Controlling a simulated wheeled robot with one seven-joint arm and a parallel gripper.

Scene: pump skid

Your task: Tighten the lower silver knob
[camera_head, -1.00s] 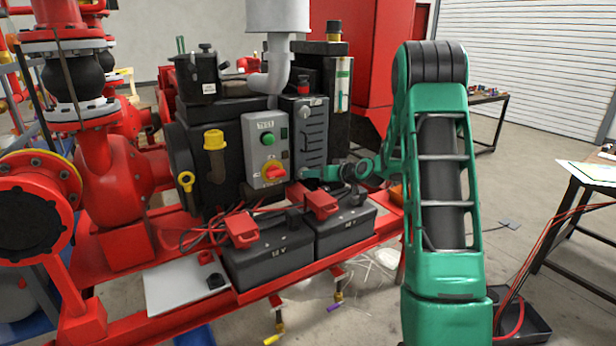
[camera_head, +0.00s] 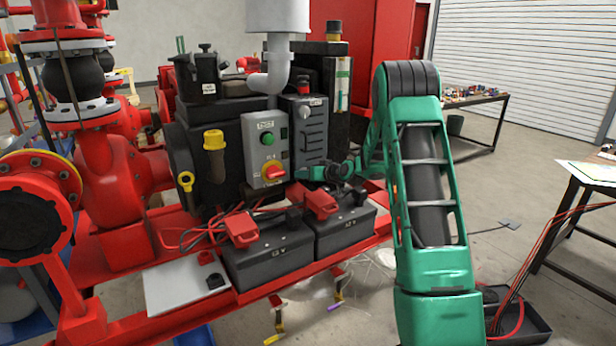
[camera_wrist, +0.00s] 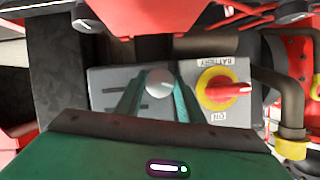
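The lower silver knob (camera_wrist: 160,82) is on a grey panel face and shows round and bright in the wrist view. My gripper (camera_wrist: 160,88) has its two teal fingers on either side of this knob, their tips close to its sides. Whether the fingers press on it or leave a thin gap I cannot tell. In the head view my gripper (camera_head: 310,172) is at the lower end of the tall grey panel (camera_head: 311,140), and the lower knob is hidden there. A second silver knob (camera_head: 304,113) shows higher on that panel.
A red-and-yellow battery switch (camera_wrist: 218,90) is close right of my gripper in the wrist view. The grey test box (camera_head: 264,145) is left of the panel. Two black batteries (camera_head: 268,262) with red clamps are below.

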